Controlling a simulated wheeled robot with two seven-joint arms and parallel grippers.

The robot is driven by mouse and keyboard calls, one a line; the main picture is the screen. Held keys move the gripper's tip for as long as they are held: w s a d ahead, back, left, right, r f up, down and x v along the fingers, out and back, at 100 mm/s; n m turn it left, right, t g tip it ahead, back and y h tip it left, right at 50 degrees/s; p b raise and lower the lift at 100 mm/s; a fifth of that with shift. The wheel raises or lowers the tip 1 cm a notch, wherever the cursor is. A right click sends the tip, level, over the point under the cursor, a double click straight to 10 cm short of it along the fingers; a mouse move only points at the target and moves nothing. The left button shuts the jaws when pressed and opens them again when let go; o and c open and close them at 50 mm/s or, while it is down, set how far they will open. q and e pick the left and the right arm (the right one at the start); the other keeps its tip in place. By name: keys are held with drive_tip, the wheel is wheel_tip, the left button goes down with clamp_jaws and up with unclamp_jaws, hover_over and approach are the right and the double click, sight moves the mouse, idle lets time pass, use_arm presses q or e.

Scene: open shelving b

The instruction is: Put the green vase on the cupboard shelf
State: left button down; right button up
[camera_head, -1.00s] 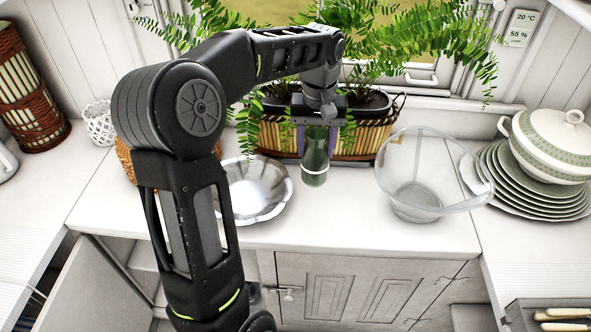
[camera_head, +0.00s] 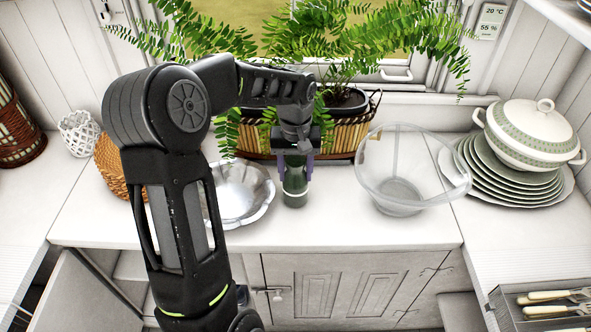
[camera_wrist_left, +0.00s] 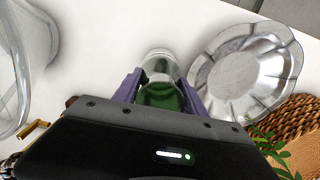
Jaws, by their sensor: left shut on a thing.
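The green vase (camera_head: 295,180) is a dark green, narrow vessel with a pale band near its base. My left gripper (camera_head: 296,160) is shut on it from above, a purple finger on each side. The vase looks upright over the counter; I cannot tell whether its base touches. In the left wrist view the vase (camera_wrist_left: 162,92) shows between the purple fingers of the left gripper (camera_wrist_left: 160,88). The white cupboard (camera_head: 345,285) is under the counter. Its left door (camera_head: 75,300) stands open, and part of a shelf (camera_head: 135,267) shows inside, partly hidden by my arm.
A silver fluted bowl (camera_head: 250,205) is just left of the vase. A clear bowl (camera_head: 410,190) stands to the right. A planter basket with ferns (camera_head: 345,140) is behind. Stacked plates (camera_head: 545,190) and a tureen (camera_head: 530,135) are at right. The counter (camera_head: 340,228) is clear in front.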

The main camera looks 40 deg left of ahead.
use_arm(q)
drive_tip(key=shift+f, duration=0.1)
drive_tip(key=c, duration=0.6)
unclamp_jaws()
drive_tip(key=shift+c, duration=0.2)
wheel_tip(320, 180, up, 12)
drive_tip(key=shift+r+b, duration=0.2)
drive_tip(key=shift+b, duration=0.1)
drive_tip(key=shift+o, duration=0.2)
